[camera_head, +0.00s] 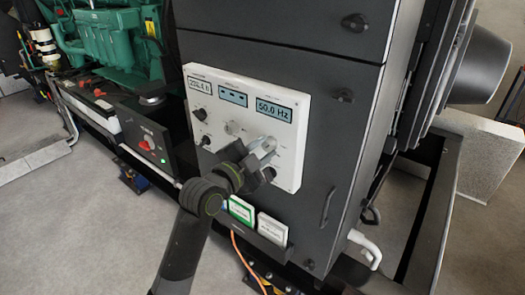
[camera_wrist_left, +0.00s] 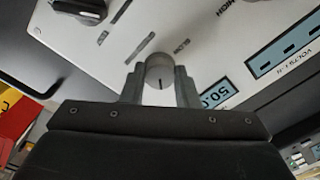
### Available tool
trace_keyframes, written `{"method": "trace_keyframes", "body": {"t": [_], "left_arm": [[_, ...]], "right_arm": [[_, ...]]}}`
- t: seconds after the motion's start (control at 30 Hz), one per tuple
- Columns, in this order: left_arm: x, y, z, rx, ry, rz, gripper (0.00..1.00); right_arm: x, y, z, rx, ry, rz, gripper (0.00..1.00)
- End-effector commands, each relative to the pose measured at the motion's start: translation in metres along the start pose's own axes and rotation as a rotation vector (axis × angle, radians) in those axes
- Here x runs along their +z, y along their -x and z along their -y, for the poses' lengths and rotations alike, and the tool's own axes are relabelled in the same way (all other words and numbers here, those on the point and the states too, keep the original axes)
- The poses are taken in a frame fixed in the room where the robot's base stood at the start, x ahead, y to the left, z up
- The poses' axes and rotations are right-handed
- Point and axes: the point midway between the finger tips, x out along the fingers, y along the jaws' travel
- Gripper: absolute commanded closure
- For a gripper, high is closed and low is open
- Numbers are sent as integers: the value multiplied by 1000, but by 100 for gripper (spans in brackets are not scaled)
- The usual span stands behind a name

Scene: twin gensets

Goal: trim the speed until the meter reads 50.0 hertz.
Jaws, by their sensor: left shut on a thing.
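The white meter panel (camera_head: 292,152) is on the dark cabinet's front. Its frequency meter (camera_head: 275,107) reads 50.0 Hz. Part of that meter, showing "50.0" upside down, is in the left wrist view (camera_wrist_left: 218,92). My left gripper (camera_head: 264,150) is at the panel's lower right. In the left wrist view my left gripper (camera_wrist_left: 160,85) is shut on a round grey knob (camera_wrist_left: 160,68) with a dark pointer line. The gripper mostly hides this knob in the head view. I cannot read its label. My right gripper is not in view.
Two other displays, left (camera_head: 200,85) and middle (camera_head: 233,95), sit along the panel top. Black knobs (camera_head: 200,114) are at its left. A green engine (camera_head: 105,40) stands at the left. A cabinet handle (camera_head: 327,206) is right of the panel.

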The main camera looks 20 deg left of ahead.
Motion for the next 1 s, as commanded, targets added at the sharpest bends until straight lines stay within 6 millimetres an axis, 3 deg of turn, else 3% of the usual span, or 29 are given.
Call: {"method": "trace_keyframes", "body": {"t": [0.13,0.17,0.3,0.67,0.83,1.0], "left_arm": [[1,0,0,2,1,2,95],[1,0,0,2,1,2,70],[0,0,0,1,2,1,51],[1,3,0,0,1,0,50],[2,22,-1,-1,0,1,50],[2,56,-2,0,-2,1,50]], "right_arm": [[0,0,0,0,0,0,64],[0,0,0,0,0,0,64],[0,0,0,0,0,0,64],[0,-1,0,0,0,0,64],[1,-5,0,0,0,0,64],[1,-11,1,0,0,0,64]]}}
